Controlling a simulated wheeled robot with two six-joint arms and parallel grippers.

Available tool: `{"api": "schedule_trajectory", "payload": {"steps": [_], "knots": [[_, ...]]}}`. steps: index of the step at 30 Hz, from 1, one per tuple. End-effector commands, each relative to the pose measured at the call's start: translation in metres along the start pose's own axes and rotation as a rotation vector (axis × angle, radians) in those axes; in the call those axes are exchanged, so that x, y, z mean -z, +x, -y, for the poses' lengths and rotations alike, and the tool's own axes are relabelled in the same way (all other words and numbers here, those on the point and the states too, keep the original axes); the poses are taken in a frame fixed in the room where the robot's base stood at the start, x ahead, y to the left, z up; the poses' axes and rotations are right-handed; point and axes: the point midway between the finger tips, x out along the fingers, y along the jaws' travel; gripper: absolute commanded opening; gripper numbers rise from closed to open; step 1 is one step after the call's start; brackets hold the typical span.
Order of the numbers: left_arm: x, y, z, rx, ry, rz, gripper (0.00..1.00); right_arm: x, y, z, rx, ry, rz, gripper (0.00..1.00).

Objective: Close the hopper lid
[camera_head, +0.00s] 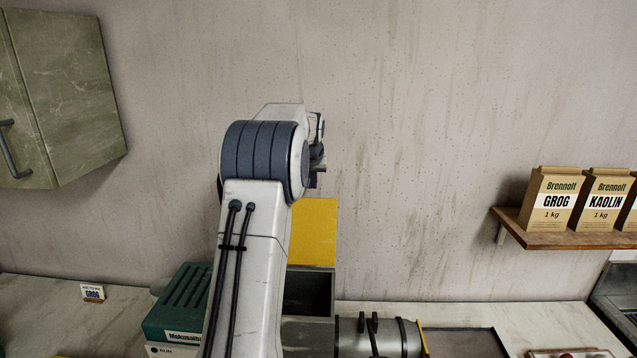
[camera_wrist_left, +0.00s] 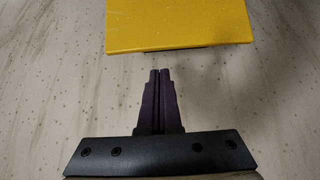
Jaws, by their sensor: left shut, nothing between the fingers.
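The yellow hopper lid (camera_head: 313,232) stands raised and upright behind the open grey hopper (camera_head: 309,291) in the head view. My left arm crosses in front and hides the lid's left part. In the left wrist view the yellow lid (camera_wrist_left: 178,22) fills the upper middle, just beyond my left gripper (camera_wrist_left: 160,73). The gripper's dark fingers are together, with nothing between them. A gap shows between the fingertips and the lid's edge. In the head view the left gripper (camera_head: 318,172) is partly hidden by its own wrist, above the lid. My right gripper is not in view.
A green slotted box (camera_head: 178,306) stands left of the hopper, and a grey cylinder (camera_head: 383,338) lies in front right. A shelf (camera_head: 570,236) with Grog (camera_head: 548,199) and Kaolin (camera_head: 602,199) bags is at right. A green cabinet (camera_head: 70,95) hangs at left.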

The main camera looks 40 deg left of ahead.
Motion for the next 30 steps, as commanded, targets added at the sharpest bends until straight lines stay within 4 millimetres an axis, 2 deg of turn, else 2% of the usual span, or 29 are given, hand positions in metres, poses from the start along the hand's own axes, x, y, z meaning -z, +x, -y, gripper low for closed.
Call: {"api": "schedule_trajectory", "payload": {"steps": [6,13,18,30], "knots": [[0.001,0.038,0.000,0.000,0.000,0.006,0.00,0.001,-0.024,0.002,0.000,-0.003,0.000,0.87],[0.001,0.072,-0.003,-0.002,0.002,0.003,0.00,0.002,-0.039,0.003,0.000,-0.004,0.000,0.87],[-0.001,0.082,-0.005,-0.003,0.004,0.002,0.00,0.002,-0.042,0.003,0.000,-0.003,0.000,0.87],[-0.002,0.083,-0.005,-0.004,0.004,-0.001,0.00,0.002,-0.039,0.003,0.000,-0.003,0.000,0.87]]}}
